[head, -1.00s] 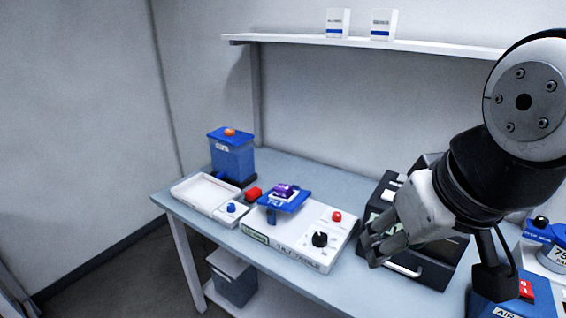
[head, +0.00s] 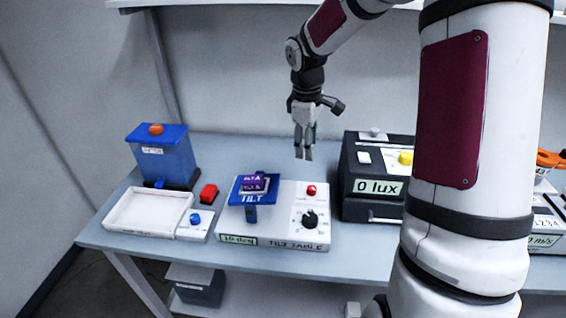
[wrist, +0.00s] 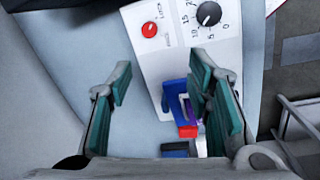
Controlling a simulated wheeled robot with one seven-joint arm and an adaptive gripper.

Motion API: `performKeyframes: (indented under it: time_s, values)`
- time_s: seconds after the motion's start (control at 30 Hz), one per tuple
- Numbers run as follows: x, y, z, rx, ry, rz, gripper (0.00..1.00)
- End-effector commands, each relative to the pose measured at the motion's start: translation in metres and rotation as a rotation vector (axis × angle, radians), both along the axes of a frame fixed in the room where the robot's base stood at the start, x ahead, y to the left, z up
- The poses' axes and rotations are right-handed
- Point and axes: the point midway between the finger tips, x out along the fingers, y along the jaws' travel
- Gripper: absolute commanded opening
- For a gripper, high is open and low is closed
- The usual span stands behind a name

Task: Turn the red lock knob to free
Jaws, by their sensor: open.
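The red lock knob (head: 311,190) sits on the white tilt table box (head: 290,243), behind the black dial (head: 309,219). In the wrist view the red knob (wrist: 149,29) shows beyond my fingertips, uncovered, with a white line on it and small lettering beside it. My gripper (head: 304,157) points down above the back of the box. Its fingers are apart and empty (wrist: 160,78), not touching the knob. The blue tilt platform (head: 240,198) carries a purple-topped piece (head: 255,184). The box's display (head: 239,240) reads 10 deg.
A black box (head: 357,208) with a 0 lux display stands right of the tilt table. A shelf (head: 220,3) runs along the wall above.

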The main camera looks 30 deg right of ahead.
Motion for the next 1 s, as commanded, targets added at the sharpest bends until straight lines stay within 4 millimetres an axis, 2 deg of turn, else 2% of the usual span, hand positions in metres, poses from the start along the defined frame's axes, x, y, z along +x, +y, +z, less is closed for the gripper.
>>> performKeyframes:
  time_s: [0.03, 0.1, 0.3, 0.47, 0.57, 1.0]
  values:
    - [0.004, -0.009, -0.013, 0.023, 0.012, 0.015, 0.46]
    - [0.01, -0.019, -0.027, 0.043, 0.019, 0.042, 0.46]
    - [0.019, -0.034, -0.048, 0.078, 0.024, 0.083, 0.46]
    - [0.021, -0.035, -0.061, 0.083, 0.026, 0.09, 0.46]
    - [0.02, -0.035, -0.075, 0.083, 0.027, 0.09, 0.46]
    - [0.022, -0.037, -0.158, 0.083, 0.026, 0.089, 0.46]
